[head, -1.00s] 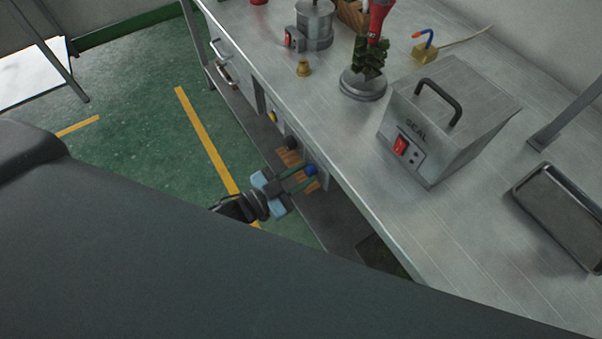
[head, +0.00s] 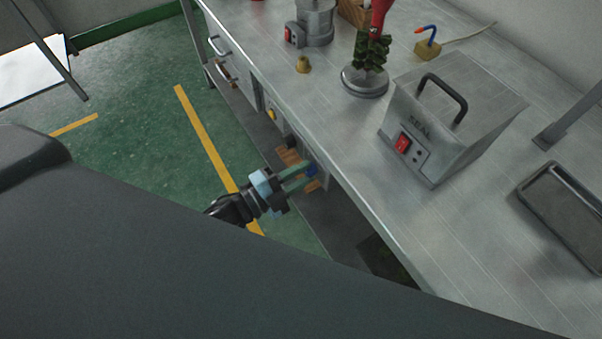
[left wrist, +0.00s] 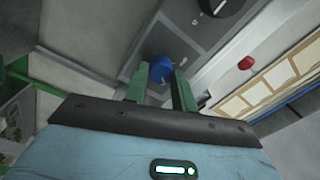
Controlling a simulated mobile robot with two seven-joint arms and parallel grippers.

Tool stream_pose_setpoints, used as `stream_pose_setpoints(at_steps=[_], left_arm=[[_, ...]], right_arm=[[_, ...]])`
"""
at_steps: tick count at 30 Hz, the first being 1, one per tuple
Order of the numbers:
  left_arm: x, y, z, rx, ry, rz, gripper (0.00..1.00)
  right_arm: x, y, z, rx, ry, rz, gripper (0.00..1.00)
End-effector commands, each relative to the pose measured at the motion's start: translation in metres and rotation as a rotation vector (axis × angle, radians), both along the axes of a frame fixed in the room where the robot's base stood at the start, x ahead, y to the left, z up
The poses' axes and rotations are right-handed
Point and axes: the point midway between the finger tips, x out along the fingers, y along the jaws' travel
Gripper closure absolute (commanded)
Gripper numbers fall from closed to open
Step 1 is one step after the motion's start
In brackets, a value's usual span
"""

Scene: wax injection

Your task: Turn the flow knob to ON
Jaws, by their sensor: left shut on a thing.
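A blue knob (head: 312,170) sits on the front panel under the edge of the steel bench. In the left wrist view the blue knob (left wrist: 161,68) lies at the tips of my green fingers, on a dark grey panel. My left gripper (head: 300,178) reaches in from the left and is shut on this knob, one finger on either side. The fingers hide part of it, and I cannot read its label or setting. A larger black knob (left wrist: 224,6) with a white mark is on the same panel. My right gripper is not in view.
A red button (left wrist: 246,62) is beside the panel in the wrist view. On the bench (head: 450,235) stand a sealing box (head: 450,115) with a red switch, a metal pot (head: 316,22) and a dark tray (head: 565,215). Green floor (head: 150,150) lies open to the left.

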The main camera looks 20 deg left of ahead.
Motion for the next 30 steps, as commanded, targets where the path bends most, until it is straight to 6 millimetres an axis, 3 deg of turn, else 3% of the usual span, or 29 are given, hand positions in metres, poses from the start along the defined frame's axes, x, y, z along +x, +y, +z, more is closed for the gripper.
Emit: stream_pose_setpoints(at_steps=[12,29,30], left_arm=[[-0.0002,0.0003,-0.0012,0.154,-0.120,0.000,0.97],[-0.0001,0.0003,-0.0009,0.179,-0.138,0.000,0.97],[-0.0001,0.0003,-0.0009,0.178,-0.138,0.000,0.71]], right_arm=[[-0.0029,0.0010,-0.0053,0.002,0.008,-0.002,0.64],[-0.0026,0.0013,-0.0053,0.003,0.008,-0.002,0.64],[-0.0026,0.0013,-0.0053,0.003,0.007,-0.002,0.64]])
